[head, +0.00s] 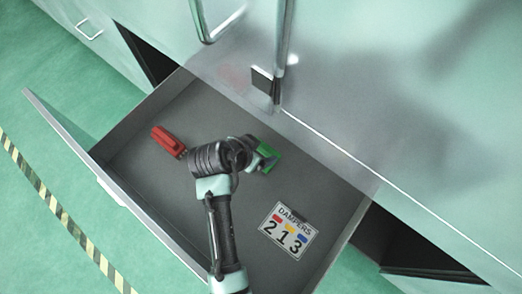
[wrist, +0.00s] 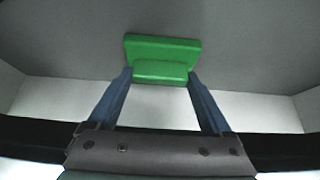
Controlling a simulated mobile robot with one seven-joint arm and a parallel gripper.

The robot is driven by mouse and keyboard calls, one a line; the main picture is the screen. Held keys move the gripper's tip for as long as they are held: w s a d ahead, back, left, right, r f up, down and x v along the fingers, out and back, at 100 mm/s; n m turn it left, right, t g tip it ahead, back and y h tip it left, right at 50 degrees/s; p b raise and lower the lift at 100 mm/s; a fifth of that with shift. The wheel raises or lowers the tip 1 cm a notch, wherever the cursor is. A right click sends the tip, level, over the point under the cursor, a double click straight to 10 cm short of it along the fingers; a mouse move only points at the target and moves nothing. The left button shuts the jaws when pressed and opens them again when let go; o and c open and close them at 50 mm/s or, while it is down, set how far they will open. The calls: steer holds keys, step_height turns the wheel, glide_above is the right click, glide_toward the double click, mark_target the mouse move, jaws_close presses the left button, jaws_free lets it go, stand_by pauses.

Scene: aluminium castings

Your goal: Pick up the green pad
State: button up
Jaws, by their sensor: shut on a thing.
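The green pad (head: 267,158) is inside the open grey drawer (head: 150,222), right of the middle in the head view. In the wrist view the green pad (wrist: 162,52) shows as a wide flat slab with a smaller raised block on its near side. My gripper (wrist: 161,76) has its two blue fingers on either side of that raised block and is shut on it. In the head view my arm and wrist hide part of the pad and the gripper's fingers. I cannot tell whether the pad touches the drawer floor.
A red block (head: 168,141) lies in the drawer to the left of my wrist. A white card (head: 288,231) reading "DAMPERS 213" lies to the right. Drawer walls surround the space. A cabinet front with metal handles (head: 283,45) stands behind.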

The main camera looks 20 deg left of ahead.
steer(key=shift+s+r, duration=0.15)
steer(key=shift+r, duration=0.3)
step_height(320, 180, up, 7)
steer(key=p, duration=0.3)
steer(key=s+a, duration=0.3)
steer(key=s, duration=0.6)
steer(key=s+a, duration=0.4)
steer(key=s, duration=0.5)
steer(key=shift+s+a+f, duration=0.15)
steer(key=shift+a+f, duration=0.15)
steer(key=shift+f, duration=0.15)
